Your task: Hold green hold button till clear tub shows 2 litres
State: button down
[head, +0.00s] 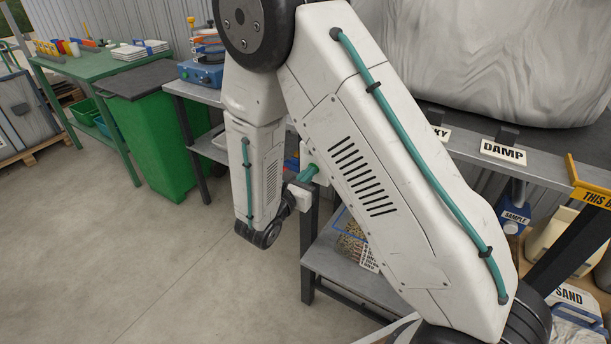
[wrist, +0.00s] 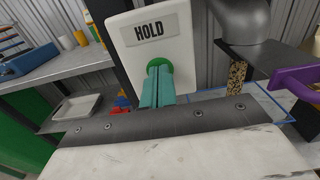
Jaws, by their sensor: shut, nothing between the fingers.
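A white box labelled HOLD (wrist: 150,32) fills the upper middle of the wrist view. Its round green button (wrist: 158,64) sits below the label. My gripper (wrist: 160,74) is shut and empty, its teal fingertips against the button and partly covering it. In the head view, my gripper (head: 306,174) reaches the box beside the bench post. A speckled brown column of grain (wrist: 237,77) hangs below a dark spout (wrist: 243,35). The clear tub (head: 349,236), blue-edged, holds speckled material on the lower shelf; my arm hides part of it, and its level against the scale cannot be read.
A purple handle (wrist: 300,82) juts in right of the spout. A grey tray (wrist: 76,108) lies on the lower shelf at left. DAMP (head: 503,151) and SAND (head: 570,296) labels mark the right side. A green bin (head: 160,140) stands left; the floor there is clear.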

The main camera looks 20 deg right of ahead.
jog(key=v, duration=1.4)
dwell(0.9)
